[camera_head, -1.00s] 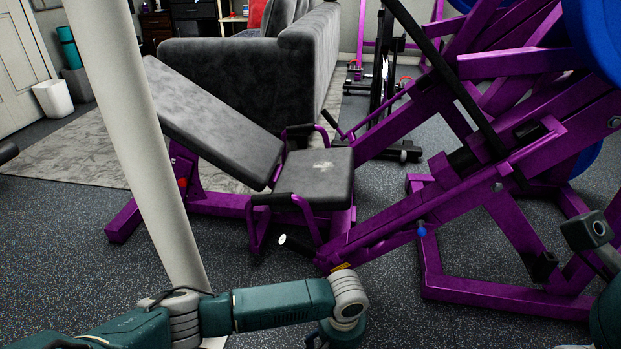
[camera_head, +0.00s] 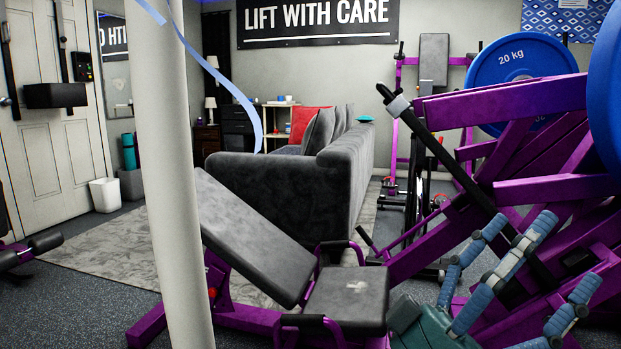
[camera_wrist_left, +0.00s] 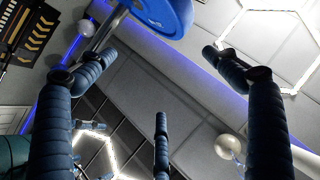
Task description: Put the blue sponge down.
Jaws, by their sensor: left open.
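My left gripper (camera_head: 545,255) is at the lower right in the head view, its blue jointed fingers spread and pointing up in front of the purple machine. In the left wrist view the fingers of the left gripper (camera_wrist_left: 155,60) are wide apart with nothing visible between them. No blue sponge can be made out for sure. A small teal-blue item (camera_head: 364,118) lies on top of the grey sofa (camera_head: 338,180), too small to tell what it is. My right gripper is not in view.
A purple weight machine (camera_head: 470,215) with blue plates (camera_head: 515,75) fills the right side. A grey padded bench (camera_head: 255,235) stands in front of the sofa. A white post (camera_head: 170,170) rises at centre left.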

